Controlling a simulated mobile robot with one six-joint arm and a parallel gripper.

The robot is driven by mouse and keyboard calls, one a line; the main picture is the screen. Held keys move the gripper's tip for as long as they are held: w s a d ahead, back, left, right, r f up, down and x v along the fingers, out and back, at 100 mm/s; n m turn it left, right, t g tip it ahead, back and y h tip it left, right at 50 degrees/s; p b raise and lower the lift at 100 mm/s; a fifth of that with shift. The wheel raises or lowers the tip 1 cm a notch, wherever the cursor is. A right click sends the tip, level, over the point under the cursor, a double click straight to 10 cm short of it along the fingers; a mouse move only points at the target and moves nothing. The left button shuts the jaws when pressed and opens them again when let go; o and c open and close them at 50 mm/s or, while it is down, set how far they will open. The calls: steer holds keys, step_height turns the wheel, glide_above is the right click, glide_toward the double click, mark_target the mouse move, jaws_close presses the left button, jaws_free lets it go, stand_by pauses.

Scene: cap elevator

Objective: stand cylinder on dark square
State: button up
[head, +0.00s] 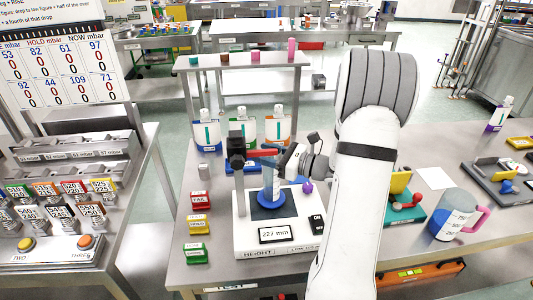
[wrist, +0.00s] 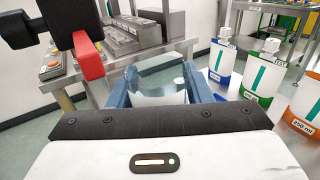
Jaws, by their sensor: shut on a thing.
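A clear cylinder with a round blue foot (head: 271,199) is upright over the dark square (head: 257,213) on the white height gauge. Its foot appears to rest on the square or just above it; I cannot tell which. My gripper (head: 269,158) is shut on the upper part of the cylinder, coming in from the right. In the wrist view, the clear cylinder (wrist: 160,97) sits between the two blue-grey fingers of my gripper (wrist: 160,82). The fingers hide part of the cylinder. The gauge display (head: 275,234) reads 227 mm.
The gauge's black head with a red arm (head: 262,153) is close beside my gripper. Several labelled bottles (head: 240,130) stand behind. Red, yellow and green blocks (head: 198,225) lie left. A jug with a pink handle (head: 455,218) stands right. A purple ball (head: 307,187) is near the gauge.

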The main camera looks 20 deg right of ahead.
steer(key=shift+f+b, duration=0.55)
steer(key=shift+f, duration=0.25)
steer(key=o, duration=1.4)
steer(key=b+v, duration=0.1)
steer(key=v, duration=0.7)
steer(key=shift+a+r, duration=0.1)
